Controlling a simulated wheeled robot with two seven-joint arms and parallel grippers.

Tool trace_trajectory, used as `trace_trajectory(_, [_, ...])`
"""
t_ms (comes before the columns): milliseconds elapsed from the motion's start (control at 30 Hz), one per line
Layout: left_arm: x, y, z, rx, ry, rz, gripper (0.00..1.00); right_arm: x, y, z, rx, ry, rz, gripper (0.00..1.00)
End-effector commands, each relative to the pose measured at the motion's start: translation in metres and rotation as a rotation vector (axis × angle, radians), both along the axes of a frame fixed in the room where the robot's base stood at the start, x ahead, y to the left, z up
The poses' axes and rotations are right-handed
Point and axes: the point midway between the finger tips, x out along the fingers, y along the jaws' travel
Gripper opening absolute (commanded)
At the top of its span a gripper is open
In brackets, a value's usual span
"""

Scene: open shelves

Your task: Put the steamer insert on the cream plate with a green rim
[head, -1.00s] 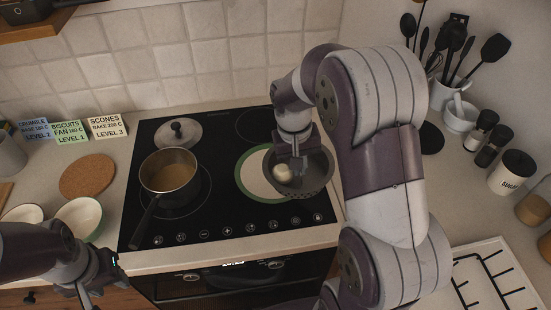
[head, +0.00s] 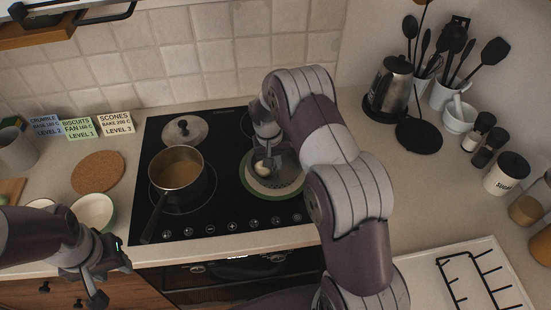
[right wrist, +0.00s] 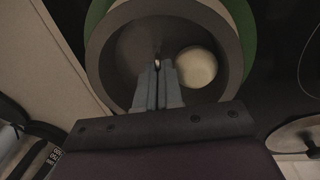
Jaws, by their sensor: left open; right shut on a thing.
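The steamer insert (head: 288,170) is a grey round bowl with a pale round item (head: 263,169) in it. The cream plate with a green rim (head: 272,195) lies on the right part of the hob. The insert is over the plate and covers most of it; I cannot tell whether they touch. The plate's green rim also shows in the right wrist view (right wrist: 246,22). My left gripper (head: 98,287) is open and empty at the front left.
A saucepan (head: 178,172) with its handle toward the front stands on the hob (head: 215,205), left of the plate. A lid (head: 184,130) lies behind it. A cork mat (head: 98,172) and bowls (head: 93,212) are at left. A kettle (head: 390,85) and jars stand at right.

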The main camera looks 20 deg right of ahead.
Motion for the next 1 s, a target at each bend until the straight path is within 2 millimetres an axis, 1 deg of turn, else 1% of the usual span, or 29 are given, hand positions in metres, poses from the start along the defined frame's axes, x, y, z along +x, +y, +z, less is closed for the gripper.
trace_trajectory(100, [0.0,0.0,-0.001,0.0,0.0,0.0,0.43,0.0,0.0,0.0,0.0,0.0,0.0,0.0])
trace_trajectory(133, [0.0,0.0,-0.001,0.0,0.0,0.0,0.43,0.0,0.0,-0.001,0.0,0.001,0.0,0.16])
trace_trajectory(167, [0.0,0.0,-0.001,0.0,0.0,0.0,0.43,0.0,0.0,-0.001,0.0,0.001,0.0,0.26])
trace_trajectory(200, [0.0,0.0,-0.001,0.0,0.0,0.0,0.43,0.0,0.0,-0.001,0.0,0.001,0.0,0.32])
trace_trajectory(433, [0.0,0.0,-0.001,0.0,0.0,0.0,0.43,0.0,0.0,0.0,0.0,0.001,0.0,0.32])
trace_trajectory(533, [0.0,0.0,-0.005,0.0,0.0,0.0,0.43,0.001,0.001,0.006,-0.001,-0.003,0.0,0.32])
trace_trajectory(567, [0.0,0.0,-0.007,0.0,0.0,0.0,0.43,0.001,0.001,0.009,-0.001,-0.004,0.001,0.32])
trace_trajectory(667, [0.0,0.0,-0.016,0.0,0.0,0.0,0.43,0.002,0.004,0.031,-0.001,-0.006,0.001,0.32])
trace_trajectory(800, [0.0,0.0,-0.026,0.0,0.0,0.0,0.43,0.003,0.009,0.069,-0.001,-0.006,0.001,0.32])
trace_trajectory(900, [0.0,0.0,-0.028,0.0,0.0,0.0,0.43,0.003,0.012,0.093,0.0,-0.004,0.002,0.32])
trace_trajectory(967, [0.0,0.0,-0.011,0.0,0.001,0.0,0.43,0.003,0.013,0.113,0.0,-0.001,0.001,0.32])
trace_trajectory(1000, [0.0,0.0,-0.006,0.0,0.0,0.0,0.43,0.003,0.014,0.117,0.001,0.002,0.001,0.32])
